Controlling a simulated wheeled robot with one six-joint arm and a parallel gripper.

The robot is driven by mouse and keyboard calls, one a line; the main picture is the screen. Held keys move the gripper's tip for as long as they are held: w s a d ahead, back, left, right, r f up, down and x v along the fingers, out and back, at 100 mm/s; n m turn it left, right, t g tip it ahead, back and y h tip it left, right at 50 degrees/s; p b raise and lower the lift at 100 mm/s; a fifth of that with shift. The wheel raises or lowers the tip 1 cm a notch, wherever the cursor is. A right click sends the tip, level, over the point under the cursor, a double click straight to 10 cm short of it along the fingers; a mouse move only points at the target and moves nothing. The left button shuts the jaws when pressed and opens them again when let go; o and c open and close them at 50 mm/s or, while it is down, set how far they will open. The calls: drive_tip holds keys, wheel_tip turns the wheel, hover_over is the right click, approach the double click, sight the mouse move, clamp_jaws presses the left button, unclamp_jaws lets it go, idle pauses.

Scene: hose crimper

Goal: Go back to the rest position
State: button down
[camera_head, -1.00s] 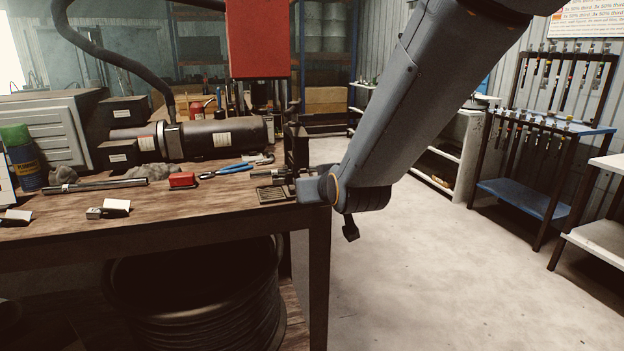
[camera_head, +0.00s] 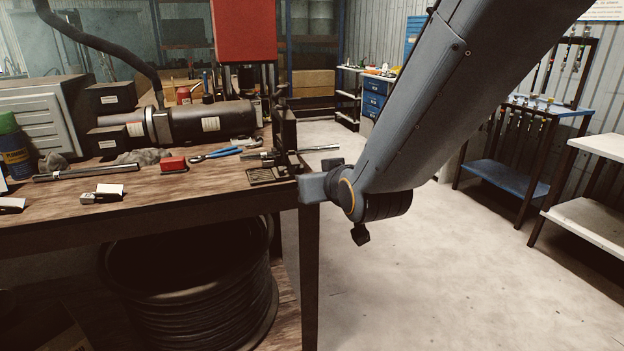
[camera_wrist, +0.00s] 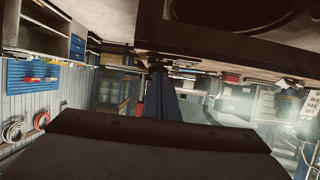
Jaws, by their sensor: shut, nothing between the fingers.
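My gripper (camera_wrist: 158,70) shows in the wrist view as a narrow wedge, shut and empty, rising above the broad dark body at the bottom edge. In the head view my arm comes down from the upper right, and its wrist end sits at the right end of the workbench (camera_head: 160,212). The fingers are not clear there against the dark parts behind. I cannot tell the exact gap between my wrist and the bench edge.
The bench holds a black cylinder (camera_head: 210,122), a red block (camera_head: 174,164), blue-handled pliers (camera_head: 215,154) and a metal rod (camera_head: 78,172). A hose reel (camera_head: 200,290) sits below. A blue rack (camera_head: 510,180) and white table (camera_head: 595,220) stand right. The floor between is open.

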drive_tip(key=s+d+f+m+g+h, duration=0.25)
drive_tip(key=s+d+f+g, duration=0.3)
drive_tip(key=d+f, duration=0.4)
drive_tip(key=s+d+f+m+g+h, duration=0.1)
drive_tip(key=s+d+f+g, duration=0.1)
drive_tip(key=s+d, duration=0.3)
drive_tip(key=s+d+f+m+g+h, duration=0.1)
drive_tip(key=s+d+g, duration=0.4)
drive_tip(key=s, duration=0.6)
drive_tip(key=shift+s+d+f+p, duration=0.3)
drive_tip(key=shift+d+f+p, duration=0.15)
drive_tip(key=shift+f, duration=0.25)
drive_tip(key=shift+a, duration=0.1)
